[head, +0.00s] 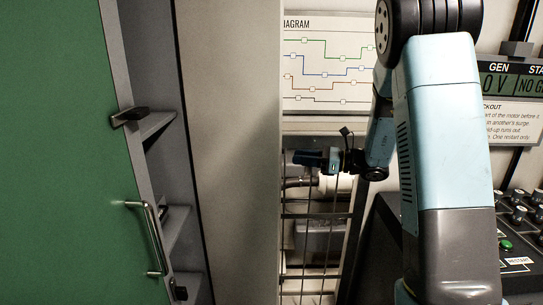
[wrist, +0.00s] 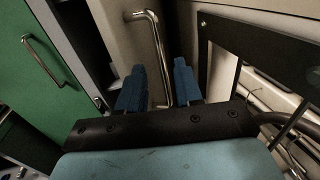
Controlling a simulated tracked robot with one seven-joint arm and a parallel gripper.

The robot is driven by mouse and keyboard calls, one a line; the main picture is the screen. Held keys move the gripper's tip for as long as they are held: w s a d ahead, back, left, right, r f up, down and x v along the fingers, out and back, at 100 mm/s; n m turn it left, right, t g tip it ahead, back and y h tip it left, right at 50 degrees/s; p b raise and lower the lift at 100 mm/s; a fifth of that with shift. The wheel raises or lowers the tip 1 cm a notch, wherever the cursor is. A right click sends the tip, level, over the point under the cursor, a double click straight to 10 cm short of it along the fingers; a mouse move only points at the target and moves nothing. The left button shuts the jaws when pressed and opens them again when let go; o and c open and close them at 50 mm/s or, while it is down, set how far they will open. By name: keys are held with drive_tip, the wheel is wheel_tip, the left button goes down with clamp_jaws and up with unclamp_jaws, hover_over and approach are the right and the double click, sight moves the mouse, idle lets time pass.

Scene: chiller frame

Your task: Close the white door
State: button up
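The white door (head: 232,150) stands open in the middle of the head view, as a tall pale panel; its handle is hidden there. In the wrist view the pale door face (wrist: 184,30) carries a bent metal bar handle (wrist: 156,50). My gripper (head: 300,158) is at the right edge of the door in the head view, its fingers pointing left. In the wrist view my gripper (wrist: 159,88) has its two blue fingers apart, with the bar showing in the gap between them. I cannot tell whether either finger touches the bar.
A green door (head: 70,150) with a metal handle (head: 150,238) is on the left. Grey shelves (head: 165,180) show between the doors. A barred rack (head: 315,235) with pipes lies behind my gripper. A control panel (head: 515,225) stands at the right.

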sight(274, 155)
drive_tip(key=x, duration=0.9)
clamp_jaws()
idle(0.4)
